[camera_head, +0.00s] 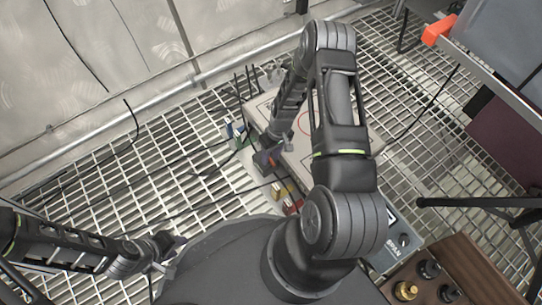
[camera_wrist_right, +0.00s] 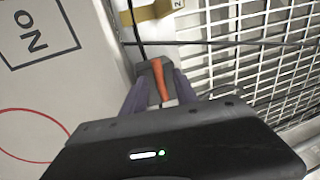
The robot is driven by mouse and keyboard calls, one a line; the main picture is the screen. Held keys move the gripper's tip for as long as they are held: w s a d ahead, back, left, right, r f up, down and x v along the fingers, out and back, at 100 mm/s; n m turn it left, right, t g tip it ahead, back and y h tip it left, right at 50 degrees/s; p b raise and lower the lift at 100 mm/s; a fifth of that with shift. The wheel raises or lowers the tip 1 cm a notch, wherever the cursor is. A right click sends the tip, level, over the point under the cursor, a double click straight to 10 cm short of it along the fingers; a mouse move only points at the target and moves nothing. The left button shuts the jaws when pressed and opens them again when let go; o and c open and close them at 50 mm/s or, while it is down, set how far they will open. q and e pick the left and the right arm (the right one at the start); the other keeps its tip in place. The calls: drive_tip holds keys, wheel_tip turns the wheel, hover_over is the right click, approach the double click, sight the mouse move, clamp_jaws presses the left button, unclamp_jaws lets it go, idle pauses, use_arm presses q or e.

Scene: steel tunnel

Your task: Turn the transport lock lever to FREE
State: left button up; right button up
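A grey lever with an orange strip (camera_wrist_right: 158,76) stands at the side of a pale box (camera_head: 306,150). The box top has a thin red circle and, in the right wrist view (camera_wrist_right: 45,95), a framed label. My right gripper (camera_head: 268,160) is at the box's left side. In the right wrist view its two purple-grey fingers (camera_wrist_right: 157,92) are apart, one on each side of the lever. I cannot tell whether they press on it. No FREE marking is readable. My left gripper (camera_head: 174,242) is at the lower left, away from the box; its fingers are too small to judge.
Cables cross the grating floor (camera_head: 95,190) left of the box. A brown block with round knobs (camera_head: 440,275) and a grey panel with a dial (camera_head: 402,241) are at the lower right. An orange-ended metal rail (camera_head: 440,30) is at the upper right.

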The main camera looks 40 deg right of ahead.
drive_tip(key=shift+c, duration=0.4)
clamp_jaws()
